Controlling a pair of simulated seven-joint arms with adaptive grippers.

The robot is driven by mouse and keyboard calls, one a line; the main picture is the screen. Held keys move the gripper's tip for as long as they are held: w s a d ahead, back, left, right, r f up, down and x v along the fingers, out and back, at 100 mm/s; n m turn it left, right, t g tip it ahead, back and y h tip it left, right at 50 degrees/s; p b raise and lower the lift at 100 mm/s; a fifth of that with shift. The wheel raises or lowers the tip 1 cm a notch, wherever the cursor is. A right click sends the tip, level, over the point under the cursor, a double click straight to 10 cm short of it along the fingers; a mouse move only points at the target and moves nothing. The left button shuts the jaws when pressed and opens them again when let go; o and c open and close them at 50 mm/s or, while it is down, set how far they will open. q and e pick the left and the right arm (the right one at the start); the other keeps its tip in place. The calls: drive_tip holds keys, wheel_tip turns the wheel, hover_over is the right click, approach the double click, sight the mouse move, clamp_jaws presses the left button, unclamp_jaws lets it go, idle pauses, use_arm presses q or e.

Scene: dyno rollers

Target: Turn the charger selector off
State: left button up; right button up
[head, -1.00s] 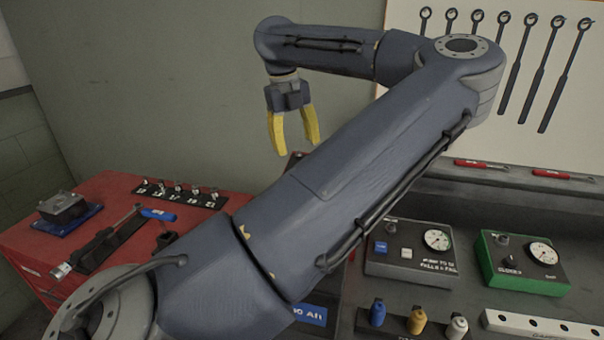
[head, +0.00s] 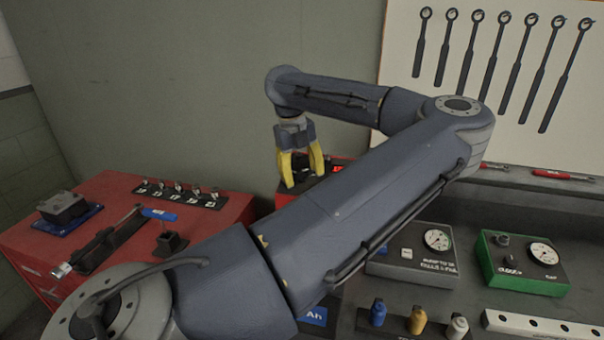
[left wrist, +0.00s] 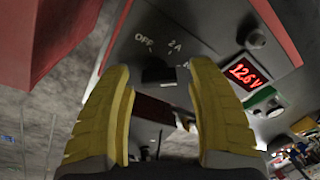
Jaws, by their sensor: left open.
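The charger (head: 284,200) is a red box with a dark face, partly hidden behind my left arm in the head view. In the left wrist view its dark panel (left wrist: 205,35) carries the labels OFF, 2A and a third mark partly covered by a finger. The black selector knob (left wrist: 158,75) sits below these labels; I cannot tell which mark it points at. My left gripper (head: 303,176) is over the charger with its yellow fingers open. In the left wrist view the fingertips (left wrist: 159,68) stand on either side of the knob, without clear contact. My right gripper is not in view.
The charger's red display (left wrist: 243,73) reads about 12.6 V. A red cabinet (head: 100,205) with tools stands at left. A grey gauge box (head: 410,262) and a green gauge box (head: 520,265) stand on the bench at right. Wrenches hang on the white board (head: 500,60).

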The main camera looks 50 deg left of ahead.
use_arm(q)
drive_tip(key=shift+c, duration=0.5)
clamp_jaws()
drive_tip(key=shift+f+n, duration=0.1)
drive_tip(key=shift+n, duration=0.2)
drive_tip(key=n+t, duration=0.1)
drive_tip(key=n, duration=0.3)
drive_tip(key=n+t, duration=0.1)
drive_tip(key=n, duration=0.7)
drive_tip(key=n+y, duration=0.1)
drive_tip(key=n, duration=0.1)
drive_tip(key=shift+a+n+t, duration=0.1)
drive_tip(key=shift+n+t, duration=0.2)
drive_tip(key=shift+n, duration=0.1)
drive_tip(key=shift+w+a+r+n+y, duration=0.1)
drive_tip(key=shift+n+y, duration=0.1)
drive_tip(key=shift+n, duration=0.9)
drive_tip(key=shift+r+n+y, duration=0.1)
drive_tip(key=shift+n+y, duration=0.1)
drive_tip(key=shift+n, duration=0.9)
drive_tip(key=shift+r+t, duration=0.1)
drive_tip(key=shift+t, duration=0.2)
